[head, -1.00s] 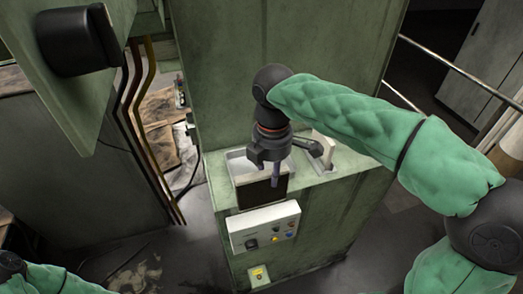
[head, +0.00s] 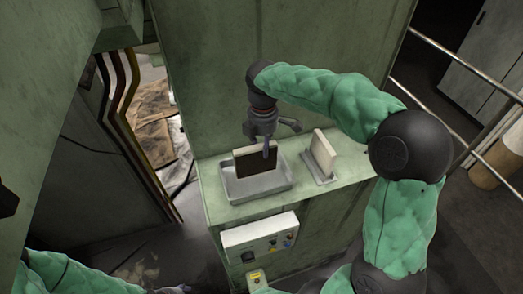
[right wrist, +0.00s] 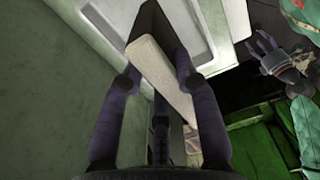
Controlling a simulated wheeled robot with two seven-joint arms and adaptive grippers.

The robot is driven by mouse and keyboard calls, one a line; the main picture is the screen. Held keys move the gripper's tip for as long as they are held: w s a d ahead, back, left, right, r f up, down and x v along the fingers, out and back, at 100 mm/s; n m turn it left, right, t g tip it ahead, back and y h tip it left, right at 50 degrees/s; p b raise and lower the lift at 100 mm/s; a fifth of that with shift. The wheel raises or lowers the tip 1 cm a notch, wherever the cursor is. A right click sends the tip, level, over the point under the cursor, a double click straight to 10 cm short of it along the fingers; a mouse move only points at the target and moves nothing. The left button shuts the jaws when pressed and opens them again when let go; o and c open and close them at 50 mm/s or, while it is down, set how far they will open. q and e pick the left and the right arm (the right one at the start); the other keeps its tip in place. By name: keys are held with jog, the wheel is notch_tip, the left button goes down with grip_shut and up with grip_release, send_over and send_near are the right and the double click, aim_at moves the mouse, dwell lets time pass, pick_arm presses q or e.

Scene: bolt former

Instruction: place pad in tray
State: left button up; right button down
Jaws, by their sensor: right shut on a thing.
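The pad (head: 252,164) is a thin block with a dark face and pale edges. My right gripper (head: 269,150) is shut on it from above and holds it upright. The pad also shows between the fingers in the right wrist view (right wrist: 168,80). The grey tray (head: 262,195) sits on the green machine ledge, and the pad's lower edge is over or inside it; I cannot tell whether it touches the floor. My left gripper (right wrist: 278,58) is away from the ledge, its fingers apart and empty; only its tip shows low in the head view.
A second pale pad (head: 323,149) stands upright on a small grey plate right of the tray. A control box (head: 260,238) with buttons is on the front below the ledge. A green machine wall rises behind; a metal railing (head: 450,80) runs at the right.

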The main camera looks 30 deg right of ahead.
jog(key=w+f, duration=0.1)
jog(key=w+d+f, duration=0.1)
jog(key=f, duration=0.1)
jog(key=shift+w+f, duration=0.1)
jog(key=shift+w, duration=0.1)
notch_tip(320, 180, down, 3)
jog(key=shift+w+d+f, duration=0.1)
jog(key=shift+w, duration=0.05)
jog(key=shift+f, duration=0.1)
jog(key=c, duration=0.9)
grip_release()
jog(key=shift+f, duration=0.1)
notch_tip(320, 180, up, 12)
jog(key=shift+r, duration=0.2)
